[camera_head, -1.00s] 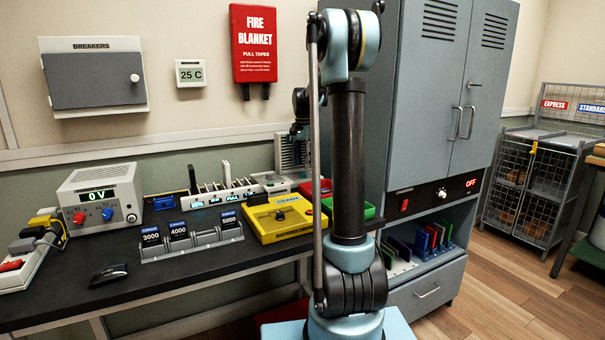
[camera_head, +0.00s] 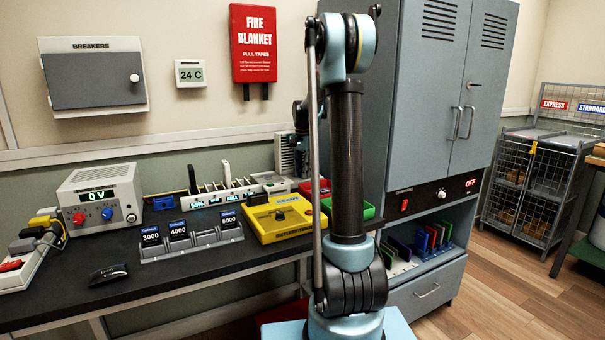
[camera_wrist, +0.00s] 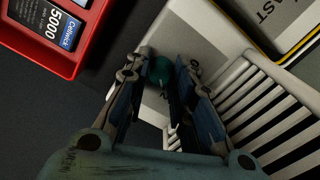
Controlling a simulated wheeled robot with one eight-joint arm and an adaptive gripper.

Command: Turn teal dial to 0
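The teal dial (camera_wrist: 160,70) shows in the wrist view on the pale face of a white device (camera_wrist: 190,35) with slats along one side. My gripper (camera_wrist: 162,72) is above it, with one finger on each side of the dial. The fingers look apart, and I cannot tell whether either touches the dial. The dial's pointer and scale are not readable here. In the head view my arm hides the gripper and the dial.
A red tray (camera_wrist: 65,62) holding a battery marked 5000 lies at the upper left of the wrist view. A yellow tester (camera_head: 278,222), a grey battery rack (camera_head: 205,240) and a power supply (camera_head: 100,195) stand on the dark bench (camera_head: 150,275). A tall grey cabinet (camera_head: 440,100) stands right of my arm.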

